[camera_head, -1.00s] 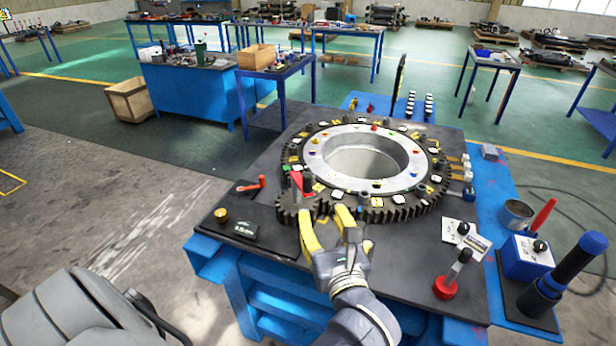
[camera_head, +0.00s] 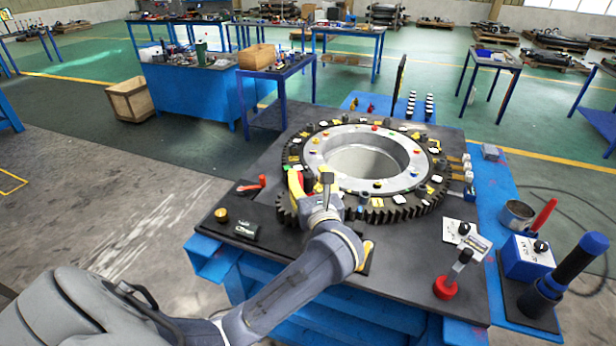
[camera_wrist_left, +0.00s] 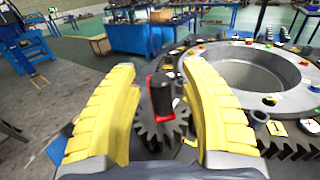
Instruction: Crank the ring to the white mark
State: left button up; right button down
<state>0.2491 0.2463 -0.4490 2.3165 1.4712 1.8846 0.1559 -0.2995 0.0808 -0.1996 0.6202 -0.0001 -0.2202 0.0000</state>
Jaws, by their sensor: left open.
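The large toothed ring (camera_head: 395,212) lies flat on the dark table, with yellow and white tags and coloured pegs around it. I cannot tell which white tag is the mark. A small pinion gear (camera_wrist_left: 163,130) meshes at its near left and carries a red crank arm (camera_wrist_left: 180,104) with an upright black handle (camera_wrist_left: 161,92). My left gripper (camera_head: 311,183) is over the pinion, its yellow fingers open. In the left wrist view, the left gripper (camera_wrist_left: 158,85) has the handle between its fingers, with gaps visible on both sides. My right gripper is not in view.
A small red lever (camera_head: 252,186) and a brass knob (camera_head: 221,214) are left of the pinion. A red-based lever (camera_head: 447,288), a blue box (camera_head: 527,260) and a large dark-blue handle (camera_head: 567,275) stand at the right. The table's front middle (camera_head: 405,265) is clear.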

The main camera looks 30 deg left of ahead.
pick_arm(q)
jog(key=shift+w+a, duration=0.15)
grip_shut()
dwell(0.4)
